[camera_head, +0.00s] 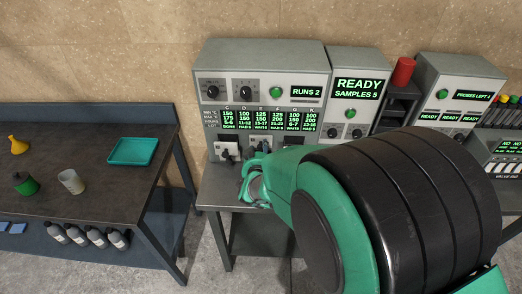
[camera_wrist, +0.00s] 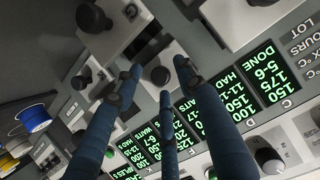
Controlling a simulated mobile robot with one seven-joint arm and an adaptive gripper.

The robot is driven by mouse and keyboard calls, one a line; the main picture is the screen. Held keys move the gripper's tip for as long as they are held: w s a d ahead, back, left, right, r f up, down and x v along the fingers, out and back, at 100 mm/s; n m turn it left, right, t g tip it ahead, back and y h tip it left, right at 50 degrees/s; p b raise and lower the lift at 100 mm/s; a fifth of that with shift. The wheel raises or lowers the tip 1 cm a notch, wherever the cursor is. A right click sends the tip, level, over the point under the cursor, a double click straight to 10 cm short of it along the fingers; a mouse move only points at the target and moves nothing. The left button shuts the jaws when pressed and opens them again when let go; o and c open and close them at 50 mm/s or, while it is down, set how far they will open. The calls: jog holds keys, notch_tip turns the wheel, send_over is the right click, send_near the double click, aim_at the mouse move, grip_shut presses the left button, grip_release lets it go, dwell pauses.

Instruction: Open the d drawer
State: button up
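The press (camera_head: 263,75) has a green display with columns lettered from C onward and small drawers with dark knobs below. The leftmost drawer front (camera_head: 219,151) shows in the head view; my arm hides part of the row. My gripper (camera_head: 254,188) is in front of the row, partly hidden. In the wrist view the scene is turned over. My gripper's three dark blue fingers (camera_wrist: 160,75) are spread, their tips near a black knob on a pale drawer front (camera_wrist: 183,92). I cannot read that drawer's letter or tell whether the fingers touch the knob.
A dark workbench (camera_head: 95,170) at the left holds a green tray (camera_head: 133,151), a yellow funnel (camera_head: 18,145) and small vessels. A red cylinder (camera_head: 403,71) stands right of the press. There is open floor between the benches.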

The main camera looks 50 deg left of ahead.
jog(key=shift+w+a, duration=0.15)
grip_shut()
jog(key=shift+s+d+f, duration=0.1)
jog(key=shift+s+d, duration=1.45)
grip_release()
jog(key=v, duration=1.2)
